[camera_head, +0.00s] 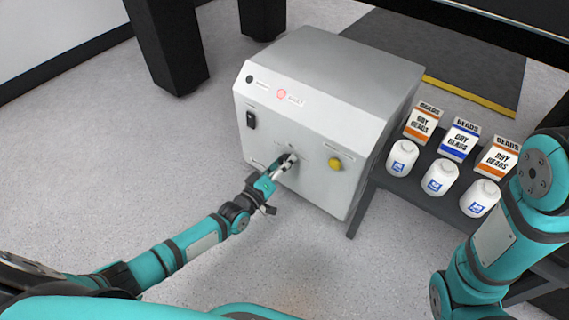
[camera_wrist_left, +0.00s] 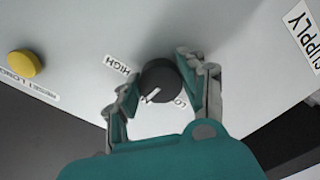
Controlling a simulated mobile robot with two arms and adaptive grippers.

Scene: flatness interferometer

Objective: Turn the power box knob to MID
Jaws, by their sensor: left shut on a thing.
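The power box (camera_head: 330,113) is a light grey cabinet standing on the floor in the head view. Its dark round knob (camera_wrist_left: 161,78) sits on the front panel, with a white pointer line toward the lower left in the left wrist view. A HIGH label (camera_wrist_left: 117,65) is left of the knob and a partly covered LO label (camera_wrist_left: 180,102) is at its lower right. I cannot read a MID label. My left gripper (camera_head: 287,161) is at the panel, its two fingers closed on either side of the knob. My right gripper is out of view.
A low dark shelf (camera_head: 413,190) with bead boxes and white bottles stands right of the box. Floor in front is clear.

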